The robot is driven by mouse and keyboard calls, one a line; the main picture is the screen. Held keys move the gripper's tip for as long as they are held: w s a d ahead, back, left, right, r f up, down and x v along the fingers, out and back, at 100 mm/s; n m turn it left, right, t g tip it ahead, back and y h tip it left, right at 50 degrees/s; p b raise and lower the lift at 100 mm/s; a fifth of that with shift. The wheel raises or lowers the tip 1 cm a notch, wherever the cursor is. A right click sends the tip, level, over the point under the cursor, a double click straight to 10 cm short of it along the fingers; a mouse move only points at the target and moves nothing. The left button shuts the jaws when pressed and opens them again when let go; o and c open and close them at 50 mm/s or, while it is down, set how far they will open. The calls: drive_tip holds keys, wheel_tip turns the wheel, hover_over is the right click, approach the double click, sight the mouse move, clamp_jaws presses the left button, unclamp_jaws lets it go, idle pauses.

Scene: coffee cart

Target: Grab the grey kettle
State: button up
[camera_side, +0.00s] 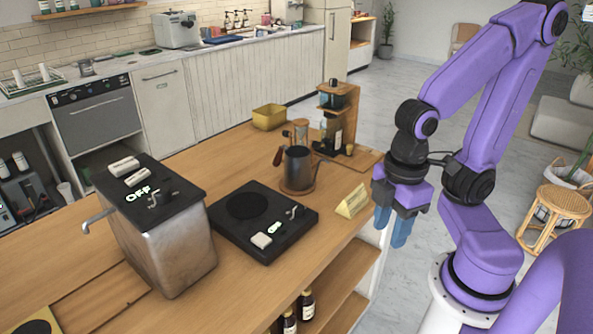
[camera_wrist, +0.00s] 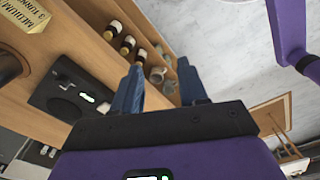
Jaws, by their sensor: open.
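The grey kettle (camera_side: 298,168) stands upright on a round wooden coaster (camera_side: 286,190) on the counter, in the side view. It has a brown wooden handle on its left and a thin spout on its right. My gripper (camera_side: 401,232) hangs to the right of the kettle, beyond the counter's right edge, with its blue fingers pointing down. In the wrist view the two blue fingers (camera_wrist: 160,90) are apart with nothing between them. A dark round shape at the left edge of the wrist view may be part of the kettle; I cannot tell.
A black hot plate (camera_side: 263,222) is left of the kettle. A yellow sign (camera_side: 351,201) stands between kettle and gripper. A wooden stand with bottles (camera_side: 333,120) is behind, beside a yellow box (camera_side: 269,117). A metal dispenser (camera_side: 165,240) stands at left. Bottles (camera_wrist: 120,40) fill shelves below.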

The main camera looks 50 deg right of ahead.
drive_tip(key=shift+o, duration=0.3)
drive_tip(key=o, duration=0.9)
drive_tip(key=shift+c, duration=0.2)
drive_tip(key=n+t+h, duration=0.5)
drive_tip(key=n+h, duration=0.5)
drive_tip(key=h, duration=0.3)
approach(294, 164)
drive_tip(key=x, duration=1.3)
drive_tip(key=shift+a+f, duration=0.1)
